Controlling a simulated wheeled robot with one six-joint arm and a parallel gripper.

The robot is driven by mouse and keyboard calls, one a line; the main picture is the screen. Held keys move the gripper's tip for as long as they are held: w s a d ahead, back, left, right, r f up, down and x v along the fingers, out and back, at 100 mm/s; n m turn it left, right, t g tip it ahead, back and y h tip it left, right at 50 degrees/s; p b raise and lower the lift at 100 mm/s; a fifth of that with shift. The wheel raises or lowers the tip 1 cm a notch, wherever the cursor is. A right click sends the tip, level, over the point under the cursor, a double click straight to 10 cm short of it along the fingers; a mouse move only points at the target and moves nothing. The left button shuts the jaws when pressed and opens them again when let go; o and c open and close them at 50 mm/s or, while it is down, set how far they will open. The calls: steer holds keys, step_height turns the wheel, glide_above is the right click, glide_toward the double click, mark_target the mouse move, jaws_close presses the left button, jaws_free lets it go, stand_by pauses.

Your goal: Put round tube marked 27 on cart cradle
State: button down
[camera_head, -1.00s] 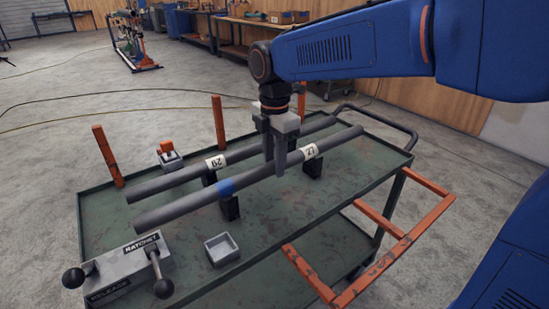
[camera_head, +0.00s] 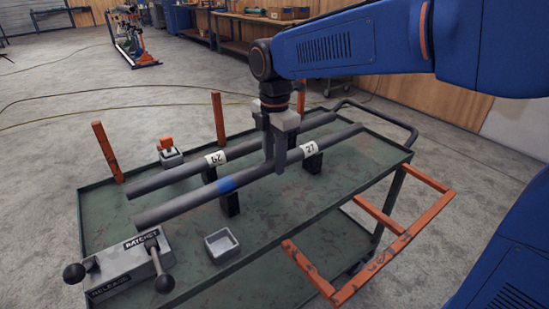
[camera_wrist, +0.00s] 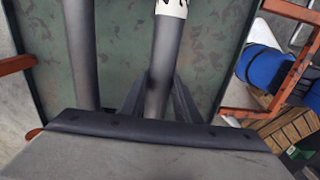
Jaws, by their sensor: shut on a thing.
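The round tube marked 27 (camera_head: 258,178) is dark grey, with a white label and a blue band. It lies lengthwise along the cart's near side, level with the black cradle blocks (camera_head: 230,203). I cannot tell whether its weight rests on them. My gripper (camera_head: 274,160) points down and is shut on this tube, between the blue band and the label. In the wrist view the tube (camera_wrist: 162,62) runs between my two fingers, with its label at the top edge. The green cart (camera_head: 345,180) stands below.
A second grey tube (camera_head: 170,178), its label reading like 62, lies parallel behind. Orange posts (camera_head: 107,152) stand at the cart's far side. A ratchet box with levers (camera_head: 125,265) and a small grey tray (camera_head: 222,245) sit at the front left. An orange frame (camera_head: 385,235) juts out right.

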steer(key=shift+f, duration=0.35)
steer(key=c, duration=1.3)
jaws_free()
steer(key=shift+o, duration=0.2)
step_height(320, 180, up, 17)
steer(key=shift+r, duration=0.2)
